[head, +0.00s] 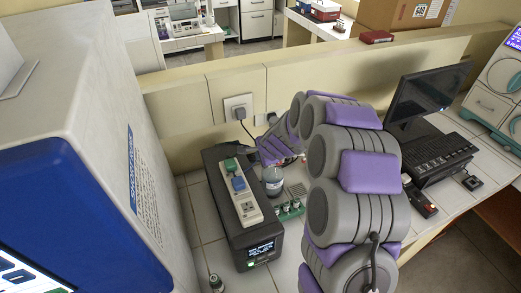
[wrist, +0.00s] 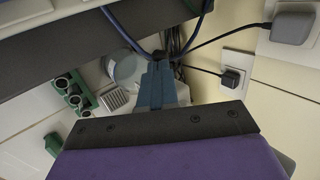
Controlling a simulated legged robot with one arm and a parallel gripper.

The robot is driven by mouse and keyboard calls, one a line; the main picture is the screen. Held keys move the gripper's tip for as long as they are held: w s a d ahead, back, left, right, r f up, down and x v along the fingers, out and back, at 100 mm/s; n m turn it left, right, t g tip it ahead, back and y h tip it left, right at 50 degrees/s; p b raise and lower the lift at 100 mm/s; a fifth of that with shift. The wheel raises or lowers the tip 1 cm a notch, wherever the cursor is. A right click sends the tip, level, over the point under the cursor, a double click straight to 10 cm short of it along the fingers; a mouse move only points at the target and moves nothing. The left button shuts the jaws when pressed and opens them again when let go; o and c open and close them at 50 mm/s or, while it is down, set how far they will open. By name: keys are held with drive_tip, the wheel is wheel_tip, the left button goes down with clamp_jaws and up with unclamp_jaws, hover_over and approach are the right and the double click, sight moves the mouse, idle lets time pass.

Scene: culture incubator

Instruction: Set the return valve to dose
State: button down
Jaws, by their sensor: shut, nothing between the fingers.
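My gripper (wrist: 158,66) shows in the wrist view as narrow blue fingers closed together, with nothing held. Its fingertips overlap dark cables and a round clear vessel; I cannot tell whether they touch. In the head view my purple and grey arm reaches over the bench, and its end is beside a clear bottle (head: 272,184) with a bluish lower part. I cannot pick out the return valve or its setting; it may be hidden by my arm or too small to tell. The clear vessel (wrist: 125,68) is left of the fingers in the wrist view.
A black unit (head: 243,232) with a lit display carries a power strip (head: 245,206). A green rack (head: 290,210) of vials stands close by. A wall socket (head: 238,106) with cables is behind.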

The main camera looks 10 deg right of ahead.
drive_tip(key=shift+s+a+f+n+h+p, duration=0.1)
drive_tip(key=shift+a+f+n+h+p, duration=0.35)
drive_tip(key=shift+h+p, duration=0.95)
drive_tip(key=shift+a+f+y+p, duration=0.1)
drive_tip(key=shift+y+p, duration=0.2)
drive_tip(key=shift+p, duration=0.3)
drive_tip(key=shift+a+f+n+t+h+p, duration=0.3)
drive_tip(key=shift+a+h+p, duration=0.15)
drive_tip(key=shift+a+h, duration=0.1)
drive_tip(key=shift+d+r, duration=0.2)
drive_tip(key=shift+d, duration=0.35)
drive_tip(key=shift+d+r, duration=0.2)
drive_tip(key=shift+d, duration=0.35)
drive_tip(key=shift+a, duration=0.25)
